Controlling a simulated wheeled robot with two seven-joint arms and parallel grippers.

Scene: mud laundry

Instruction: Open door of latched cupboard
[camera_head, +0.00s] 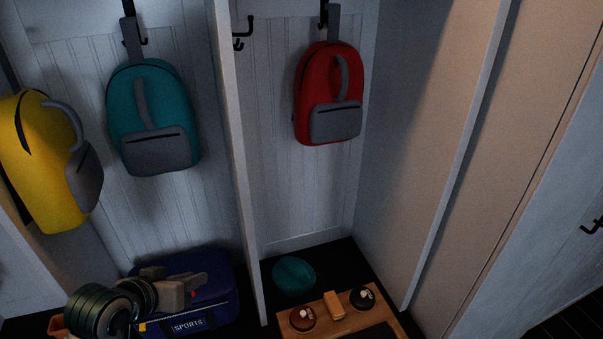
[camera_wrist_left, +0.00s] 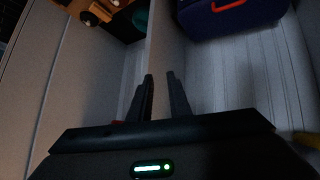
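My left gripper (camera_head: 198,284) is at the lower left of the head view, in front of a dark blue sports bag. In the left wrist view its two dark fingers (camera_wrist_left: 160,76) are a little apart, with nothing between them. Behind them is a pale upright divider (camera_wrist_left: 166,38), apart from the fingers as far as I can tell. A tall pale panel (camera_head: 455,150) stands at the right of the head view. I cannot tell whether it is the latched cupboard's door; no latch is clearly visible. My right gripper is not in view.
Yellow (camera_head: 38,160), teal (camera_head: 150,100) and red (camera_head: 325,80) backpacks hang in open cubbies. The sports bag (camera_head: 215,285), a teal bowl (camera_head: 294,276) and a wooden tray (camera_head: 382,310) with small items sit below. A divider (camera_head: 243,170) separates the cubbies.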

